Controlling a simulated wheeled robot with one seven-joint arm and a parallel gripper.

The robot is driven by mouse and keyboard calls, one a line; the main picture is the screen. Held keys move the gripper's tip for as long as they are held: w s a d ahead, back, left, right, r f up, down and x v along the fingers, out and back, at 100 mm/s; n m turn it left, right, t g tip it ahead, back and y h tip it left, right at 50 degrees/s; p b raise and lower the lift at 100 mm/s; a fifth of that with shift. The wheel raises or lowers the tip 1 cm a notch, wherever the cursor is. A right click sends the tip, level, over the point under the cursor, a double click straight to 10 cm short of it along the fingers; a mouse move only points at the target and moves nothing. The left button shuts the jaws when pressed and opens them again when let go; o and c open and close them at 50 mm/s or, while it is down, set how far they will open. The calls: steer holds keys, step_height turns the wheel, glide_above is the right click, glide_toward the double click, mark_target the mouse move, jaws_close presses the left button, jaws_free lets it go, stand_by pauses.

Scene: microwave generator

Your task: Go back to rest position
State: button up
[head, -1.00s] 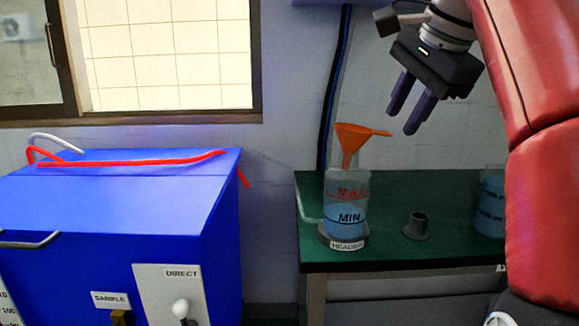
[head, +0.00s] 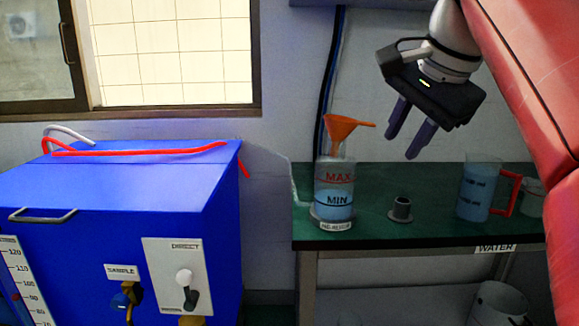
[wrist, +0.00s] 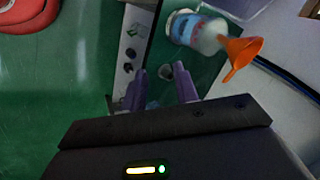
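My gripper (head: 404,137) is open and empty, held in the air above the green table (head: 440,238), to the right of the orange funnel. The wrist view shows its two purple fingers (wrist: 160,88) apart with nothing between them. The orange funnel (head: 340,126) sits in the mouth of the clear bottle (head: 334,180) with MAX and MIN marks and blue liquid. The funnel (wrist: 240,50) and bottle (wrist: 190,30) also show in the wrist view.
A small grey cap-like part (head: 400,208) stands on the table. A jug of blue liquid with a red handle (head: 478,192) stands to its right. A blue machine (head: 120,210) with a valve panel (head: 180,275) is at left. A bucket (head: 498,303) is below the table.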

steer(key=s+f+n, duration=0.4)
steer(key=s+f, duration=0.1)
steer(key=f, duration=0.5)
steer(key=s+a+f+n+h, duration=0.1)
steer(key=s+f+n, duration=0.2)
steer(key=f, duration=0.8)
steer(key=s+f+n, duration=0.4)
steer(key=s+f, duration=0.2)
steer(key=f, duration=0.5)
steer(key=shift+s+a+f+n+h, duration=0.2)
steer(key=shift+s+a+n+h, duration=0.1)
steer(key=shift+s, duration=0.1)
